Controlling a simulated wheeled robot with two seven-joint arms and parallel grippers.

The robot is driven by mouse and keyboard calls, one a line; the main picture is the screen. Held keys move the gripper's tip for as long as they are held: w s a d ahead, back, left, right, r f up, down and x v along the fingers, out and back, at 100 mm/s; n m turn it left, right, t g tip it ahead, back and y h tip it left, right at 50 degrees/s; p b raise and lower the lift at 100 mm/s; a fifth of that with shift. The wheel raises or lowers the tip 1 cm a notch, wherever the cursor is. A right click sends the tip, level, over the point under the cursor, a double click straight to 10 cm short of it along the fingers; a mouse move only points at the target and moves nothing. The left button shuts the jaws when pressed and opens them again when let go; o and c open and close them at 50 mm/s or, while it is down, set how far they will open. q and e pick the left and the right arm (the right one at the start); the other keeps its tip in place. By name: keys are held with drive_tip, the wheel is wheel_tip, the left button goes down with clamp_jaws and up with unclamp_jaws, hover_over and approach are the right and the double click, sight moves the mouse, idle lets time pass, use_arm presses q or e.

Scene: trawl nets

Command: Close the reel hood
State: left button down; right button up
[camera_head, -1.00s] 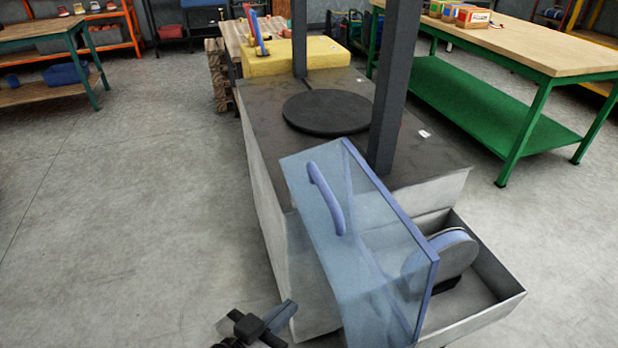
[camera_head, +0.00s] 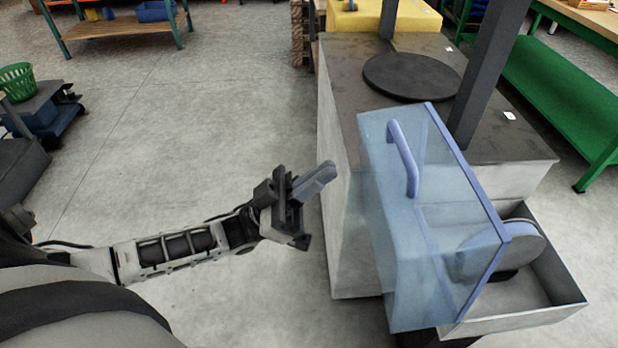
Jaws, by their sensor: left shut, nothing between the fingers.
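The reel hood (camera_head: 400,235) is a clear bluish box with a blue edge frame. It stands tilted up at the front of the grey machine, leaving the tray (camera_head: 535,322) open on the right. Its blue handle (camera_head: 403,158) is on the upper face. The grey reel (camera_head: 515,250) sits in the tray, partly seen through the hood. My left gripper (camera_head: 325,175) is shut and empty, to the left of the hood and apart from it, pointing toward the handle side. My right gripper is not in view.
The machine's dark top carries a round black disc (camera_head: 412,77) and a dark upright post (camera_head: 487,75). A green bench (camera_head: 570,100) stands at the right. A cart with a green basket (camera_head: 17,82) is at the far left. Floor between cart and machine is clear.

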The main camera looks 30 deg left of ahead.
sight(374, 157)
use_arm(q)
drive_tip(key=shift+w+d+r+p, duration=0.25)
drive_tip(key=shift+w+d+r, duration=0.4)
drive_tip(key=shift+d, duration=0.4)
drive_tip(key=shift+w+d+r+p, duration=0.2)
drive_tip(key=shift+w+d+r, duration=0.25)
drive_tip(key=shift+w+d, duration=0.4)
drive_tip(key=shift+w+d+r+p, duration=0.25)
drive_tip(key=shift+w+d+r, duration=0.3)
drive_tip(key=shift+d, duration=0.65)
drive_tip(key=shift+r, duration=0.1)
